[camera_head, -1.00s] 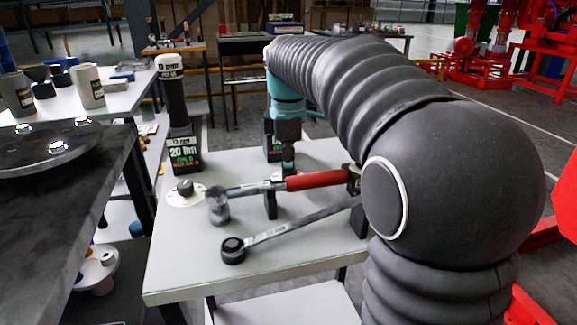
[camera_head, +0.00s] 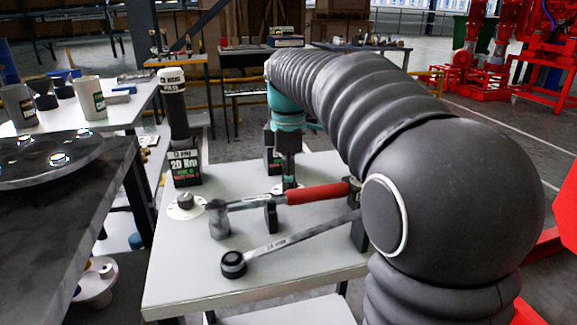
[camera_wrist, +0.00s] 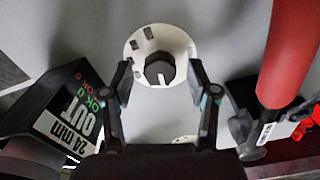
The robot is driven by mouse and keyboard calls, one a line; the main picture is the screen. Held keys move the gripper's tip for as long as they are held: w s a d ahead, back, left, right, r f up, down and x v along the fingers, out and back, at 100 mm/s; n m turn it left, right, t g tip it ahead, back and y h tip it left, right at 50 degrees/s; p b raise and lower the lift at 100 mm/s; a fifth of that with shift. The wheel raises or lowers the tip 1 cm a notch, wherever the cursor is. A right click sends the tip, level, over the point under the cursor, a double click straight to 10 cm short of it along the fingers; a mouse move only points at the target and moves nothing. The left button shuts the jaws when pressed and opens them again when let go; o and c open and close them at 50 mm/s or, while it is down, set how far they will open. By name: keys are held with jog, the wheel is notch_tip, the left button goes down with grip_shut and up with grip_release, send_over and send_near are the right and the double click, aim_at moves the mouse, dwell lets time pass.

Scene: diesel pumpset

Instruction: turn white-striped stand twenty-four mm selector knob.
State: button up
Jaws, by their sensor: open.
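The selector knob (camera_wrist: 159,70) is a dark round knob with a pale pointer mark, on a white round dial (camera_wrist: 178,42) with small dark marks, in the wrist view. Beside it at left is a dark stand (camera_wrist: 65,120) labelled 24 mm, OUT and OK. In the head view this stand (camera_head: 270,160) is partly hidden behind my gripper (camera_head: 289,180). My gripper (camera_wrist: 160,75) is open, with one finger on each side of the knob in the wrist view. Whether the fingers touch the knob cannot be told. White stripes on the stand are not clear.
A red-handled wrench (camera_head: 318,193) rests on black supports just right of the dial. A second long wrench (camera_head: 290,240) lies in front on the grey table (camera_head: 180,285).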

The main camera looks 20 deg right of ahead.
notch_tip(320, 180, up, 12)
dwell(0.5)
jog(key=shift+f, duration=0.15)
